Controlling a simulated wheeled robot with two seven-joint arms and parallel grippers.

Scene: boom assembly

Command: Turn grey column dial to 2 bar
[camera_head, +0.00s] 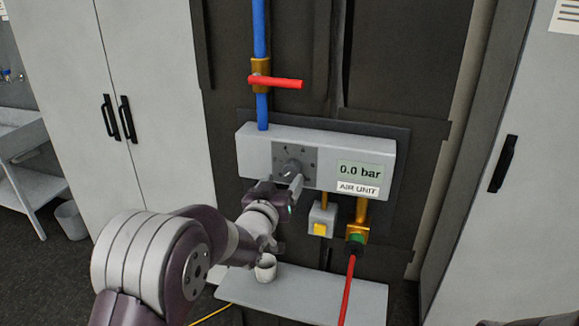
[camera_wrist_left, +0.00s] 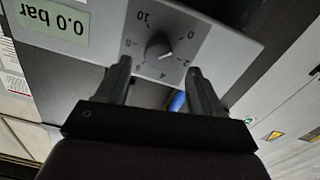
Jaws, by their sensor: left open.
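The grey dial (camera_head: 292,168) sits on a dark square plate on the front of the light grey air unit (camera_head: 225,148). Its number scale shows upside down in the left wrist view, where the dial (camera_wrist_left: 158,51) lies beyond the fingertips. The display (camera_head: 360,172) reads 0.0 bar; it also shows in the wrist view (camera_wrist_left: 53,22). My left gripper (camera_head: 281,187) is open, just below and in front of the dial. In the wrist view its two fingers (camera_wrist_left: 158,68) are apart with the dial face between and beyond them; contact is not visible. My right gripper is not in view.
A blue pipe (camera_head: 260,28) with a red lever valve (camera_head: 277,82) stands above the unit. A yellow button box (camera_head: 321,218) and a red hose (camera_head: 347,290) hang below.

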